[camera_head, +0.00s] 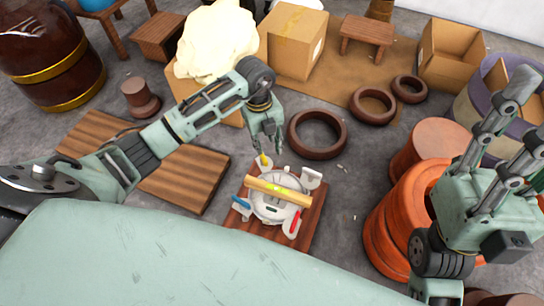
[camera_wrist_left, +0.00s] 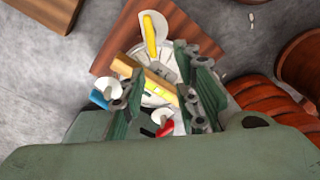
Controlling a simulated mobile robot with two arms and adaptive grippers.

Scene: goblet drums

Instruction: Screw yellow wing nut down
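The yellow wing nut (camera_head: 264,160) is at the far edge of a round white drum part (camera_head: 272,209). It also shows in the left wrist view (camera_wrist_left: 150,36), on a white lug beyond my fingers. A yellow level (camera_head: 278,190) lies across the drum part. A blue wing nut (camera_head: 241,203) is at the left and a red one (camera_head: 295,222) at the near right. My left gripper (camera_head: 266,148) points down above the yellow nut's side. Its fingers are apart and empty in the wrist view (camera_wrist_left: 158,90). My right gripper (camera_head: 527,112) is raised at the right, fingers apart and empty.
The drum part sits on a small wooden board (camera_head: 314,215). Orange clay drums (camera_head: 398,205) stand to its right. Dark rings (camera_head: 317,134) lie behind it. A striped wooden board (camera_head: 190,175) lies to the left. Cardboard boxes (camera_head: 296,42) stand at the back.

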